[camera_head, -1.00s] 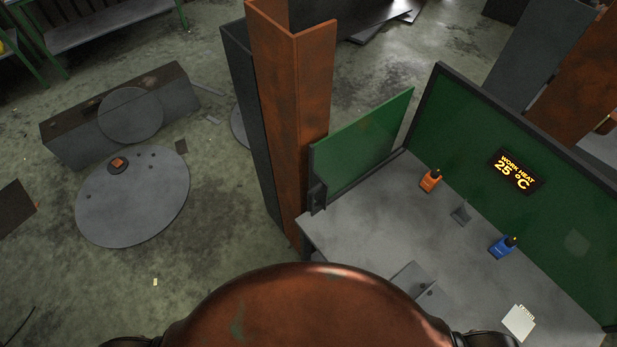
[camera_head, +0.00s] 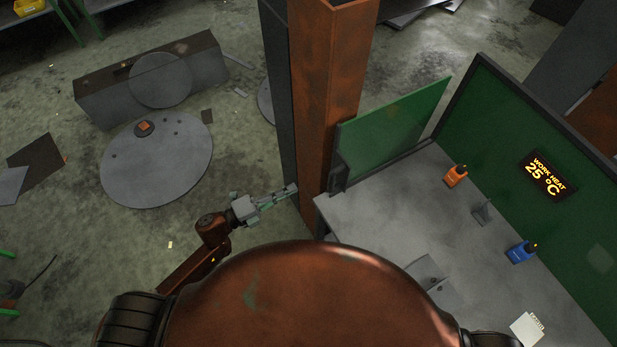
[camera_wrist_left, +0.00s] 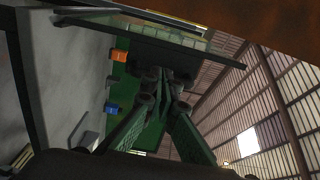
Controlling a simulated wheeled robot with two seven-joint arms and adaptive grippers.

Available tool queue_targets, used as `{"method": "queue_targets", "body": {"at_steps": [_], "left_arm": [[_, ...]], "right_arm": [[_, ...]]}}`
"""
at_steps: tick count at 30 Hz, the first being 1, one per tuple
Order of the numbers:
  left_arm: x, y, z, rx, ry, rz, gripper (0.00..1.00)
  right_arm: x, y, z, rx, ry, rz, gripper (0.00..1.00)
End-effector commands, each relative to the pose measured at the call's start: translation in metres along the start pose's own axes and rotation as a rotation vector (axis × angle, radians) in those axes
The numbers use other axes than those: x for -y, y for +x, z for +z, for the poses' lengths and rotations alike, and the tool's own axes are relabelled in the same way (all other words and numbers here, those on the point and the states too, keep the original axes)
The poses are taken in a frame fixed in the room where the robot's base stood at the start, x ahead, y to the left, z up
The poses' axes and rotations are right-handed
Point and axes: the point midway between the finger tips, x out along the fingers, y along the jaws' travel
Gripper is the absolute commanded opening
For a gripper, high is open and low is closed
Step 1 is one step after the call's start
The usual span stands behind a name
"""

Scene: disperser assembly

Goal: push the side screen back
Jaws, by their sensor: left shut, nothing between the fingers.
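The side screen (camera_head: 393,125) is a green panel in a dark frame at the left end of the workbench (camera_head: 385,205), angled beside the rusty column. My left gripper (camera_head: 292,190) is left of the bench corner, near the foot of the column, apart from the screen in the head view. Its fingers are together and empty. In the left wrist view the gripper's green-sided fingers (camera_wrist_left: 165,90) meet in the middle, with a dark panel edge and the orange and blue items beyond. My right gripper is not in view.
A rusty column (camera_head: 328,90) stands close behind my left gripper and beside the screen. A green back panel (camera_head: 510,120) with a heat display (camera_head: 547,176) borders the bench. Floor at left has a round plate (camera_head: 157,165).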

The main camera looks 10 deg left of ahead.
Motion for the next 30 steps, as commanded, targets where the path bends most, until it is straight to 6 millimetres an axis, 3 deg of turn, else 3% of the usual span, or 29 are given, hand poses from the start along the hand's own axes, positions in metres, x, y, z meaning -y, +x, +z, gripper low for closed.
{"method": "queue_targets", "body": {"at_steps": [18,24,30], "left_arm": [[0.002,0.113,0.002,0.004,-0.006,-0.001,0.00],[0.000,0.131,0.002,0.004,-0.005,0.000,0.00],[-0.001,0.134,0.002,0.004,-0.005,0.001,0.00]], "right_arm": [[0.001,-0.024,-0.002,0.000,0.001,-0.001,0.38],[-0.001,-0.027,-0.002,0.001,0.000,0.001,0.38],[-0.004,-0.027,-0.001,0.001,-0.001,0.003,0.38]]}}
